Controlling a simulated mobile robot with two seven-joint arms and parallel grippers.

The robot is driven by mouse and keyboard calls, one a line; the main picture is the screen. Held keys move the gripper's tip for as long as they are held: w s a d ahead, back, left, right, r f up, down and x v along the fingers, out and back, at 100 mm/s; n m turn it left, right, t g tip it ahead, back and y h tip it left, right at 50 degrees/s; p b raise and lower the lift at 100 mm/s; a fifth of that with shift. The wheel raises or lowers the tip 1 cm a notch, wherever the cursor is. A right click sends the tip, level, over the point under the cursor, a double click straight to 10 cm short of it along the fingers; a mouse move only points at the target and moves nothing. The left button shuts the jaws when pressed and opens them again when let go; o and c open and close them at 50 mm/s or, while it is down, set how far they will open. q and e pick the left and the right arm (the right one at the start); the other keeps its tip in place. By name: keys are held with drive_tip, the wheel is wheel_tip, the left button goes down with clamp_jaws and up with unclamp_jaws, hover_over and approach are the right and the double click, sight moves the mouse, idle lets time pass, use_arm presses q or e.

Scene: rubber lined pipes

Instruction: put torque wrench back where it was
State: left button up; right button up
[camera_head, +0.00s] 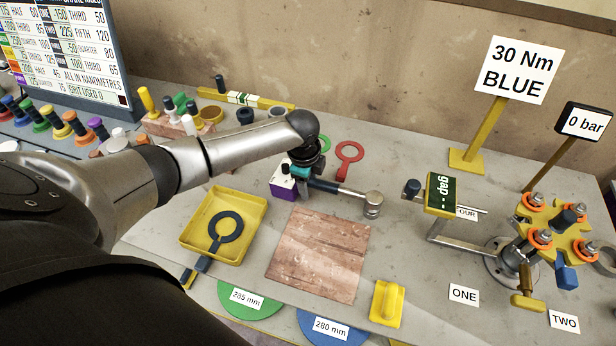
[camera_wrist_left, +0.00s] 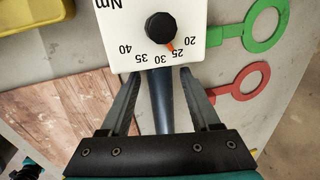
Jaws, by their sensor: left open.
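The torque wrench (camera_head: 330,186) has a dark handle and a silver head (camera_head: 372,204) at its right end. Its dark blue shaft also shows in the left wrist view (camera_wrist_left: 163,108), running between the fingers towards a white dial block (camera_wrist_left: 163,45). The dial has a black knob and an orange pointer near 25. In the head view this block (camera_head: 283,193) is white and purple. My left gripper (camera_head: 300,170) is open, with one finger on each side of the shaft. The wrist partly hides the wrench's left end. I cannot tell whether the wrench touches the block.
A yellow tray (camera_head: 190,246) with a dark ring tool and a brown wooden board (camera_head: 318,262) lie in front. Red (camera_head: 349,158) and green (camera_head: 325,143) ring tags lie behind. A valve fixture (camera_head: 552,228) and a "30 Nm BLUE" sign (camera_head: 515,70) stand right.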

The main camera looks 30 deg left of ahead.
use_arm(q)
drive_tip(key=shift+f+b, duration=0.15)
drive_tip(key=shift+b, duration=0.3)
wheel_tip(320, 180, up, 15)
drive_tip(key=s+p, duration=0.2)
drive_tip(key=shift+s+p, duration=0.4)
drive_tip(key=shift+s, duration=0.1)
